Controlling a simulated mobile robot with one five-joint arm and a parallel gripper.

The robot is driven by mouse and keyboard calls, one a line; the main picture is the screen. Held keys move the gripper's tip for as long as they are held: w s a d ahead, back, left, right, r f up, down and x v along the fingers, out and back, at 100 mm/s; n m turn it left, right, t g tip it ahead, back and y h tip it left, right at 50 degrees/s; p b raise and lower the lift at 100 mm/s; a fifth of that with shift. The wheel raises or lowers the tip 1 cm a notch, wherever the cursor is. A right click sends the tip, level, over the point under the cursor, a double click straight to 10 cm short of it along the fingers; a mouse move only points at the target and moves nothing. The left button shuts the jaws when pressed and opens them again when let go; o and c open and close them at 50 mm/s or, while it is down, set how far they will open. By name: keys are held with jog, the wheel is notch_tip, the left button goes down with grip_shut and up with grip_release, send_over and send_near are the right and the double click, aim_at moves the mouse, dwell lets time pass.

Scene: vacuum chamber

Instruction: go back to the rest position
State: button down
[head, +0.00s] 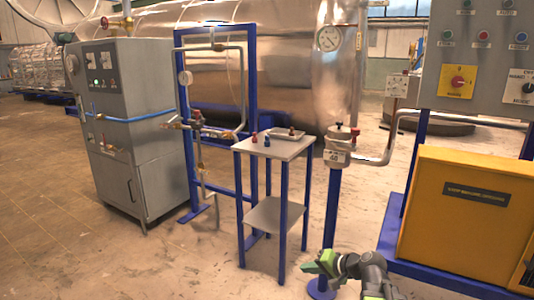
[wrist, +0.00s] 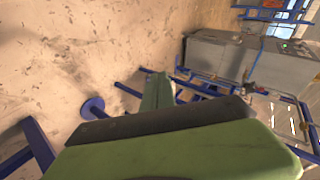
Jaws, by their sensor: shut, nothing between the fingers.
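My gripper (head: 318,265) shows at the lower right of the head view, low in front of the blue post and the small table. Its green fingers point to the left and look shut and empty. In the wrist view my gripper (wrist: 165,115) fills the lower middle, with a green finger and a dark pad close to the camera. The view there is turned on its side. My arm comes in from the bottom edge of the head view.
A small table (head: 273,147) with blue legs holds a tray (head: 286,134) and small red and blue items. Right stands a post with a canister (head: 337,152), then a yellow cabinet (head: 465,215). A grey cabinet (head: 130,130) stands left. Floor at lower left is clear.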

jog(key=s+a+f+n+g+h, duration=0.3)
jog(key=s+a+f+n+g, duration=0.15)
jog(key=s+a+f, duration=0.3)
jog(key=s+d+f+g+h, duration=0.3)
jog(key=s+d+h, duration=0.2)
jog(key=d, duration=0.4)
notch_tip(320, 180, up, 31)
jog(key=p, duration=3)
jog(key=shift+s+d+f, duration=0.2)
jog(key=shift+d, duration=0.1)
jog(key=shift+n, duration=0.25)
jog(key=shift+d, duration=0.15)
